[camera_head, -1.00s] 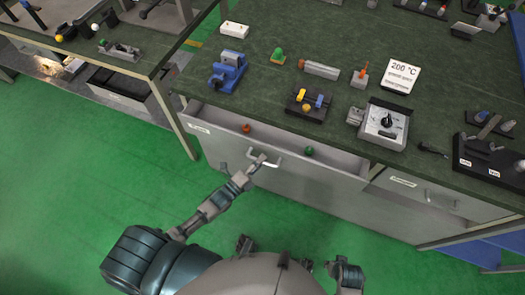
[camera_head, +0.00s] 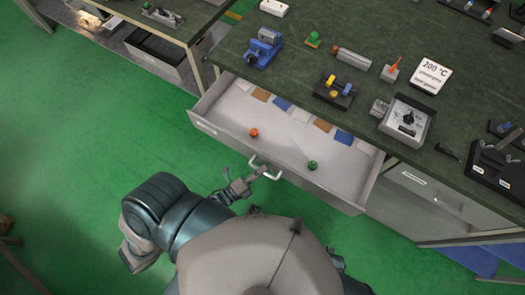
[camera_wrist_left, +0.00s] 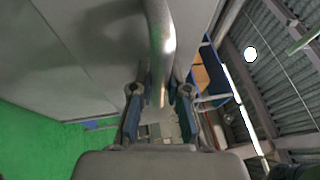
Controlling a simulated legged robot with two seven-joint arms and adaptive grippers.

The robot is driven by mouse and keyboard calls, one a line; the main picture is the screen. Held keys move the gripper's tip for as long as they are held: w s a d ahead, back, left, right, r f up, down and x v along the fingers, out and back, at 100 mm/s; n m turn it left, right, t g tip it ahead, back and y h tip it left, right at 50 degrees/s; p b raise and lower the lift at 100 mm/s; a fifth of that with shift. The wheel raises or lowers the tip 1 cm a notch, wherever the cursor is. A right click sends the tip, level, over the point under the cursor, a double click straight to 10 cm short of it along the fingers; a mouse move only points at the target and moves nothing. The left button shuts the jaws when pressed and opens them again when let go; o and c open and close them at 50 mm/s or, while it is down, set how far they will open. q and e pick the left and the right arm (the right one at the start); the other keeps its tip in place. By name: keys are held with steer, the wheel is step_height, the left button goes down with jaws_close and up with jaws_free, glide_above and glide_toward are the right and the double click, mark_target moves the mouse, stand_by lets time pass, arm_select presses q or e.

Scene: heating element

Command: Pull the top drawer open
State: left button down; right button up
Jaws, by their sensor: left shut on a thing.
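The top drawer (camera_head: 222,133) stands well out from under the dark green bench top. Inside it are an orange knob-like piece (camera_head: 253,132), a green one (camera_head: 312,165) and several flat coloured cards along the back. My left gripper (camera_head: 262,173) is at the drawer's front, shut on its metal handle (camera_head: 267,170). In the left wrist view the handle bar (camera_wrist_left: 160,50) runs between the two fingers (camera_wrist_left: 158,103). My right gripper cannot be made out in the head view.
The bench top (camera_head: 300,80) carries a blue vise (camera_head: 263,48), a control box with a dial (camera_head: 406,118) and a 200 °C sign (camera_head: 431,75). A second, closed drawer (camera_head: 420,190) is to the right. Green floor is free at the left.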

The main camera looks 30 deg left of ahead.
arm_select(q)
steer(key=shift+s+d+f, duration=0.25)
steer(key=shift+f, duration=0.1)
steer(key=c, duration=1.1)
jaws_free()
steer(key=shift+w+d, duration=0.1)
steer(key=shift+c, duration=0.2)
steer(key=shift+w+d+r, duration=0.1)
steer(key=shift+r, duration=0.1)
steer(key=v, duration=1.2)
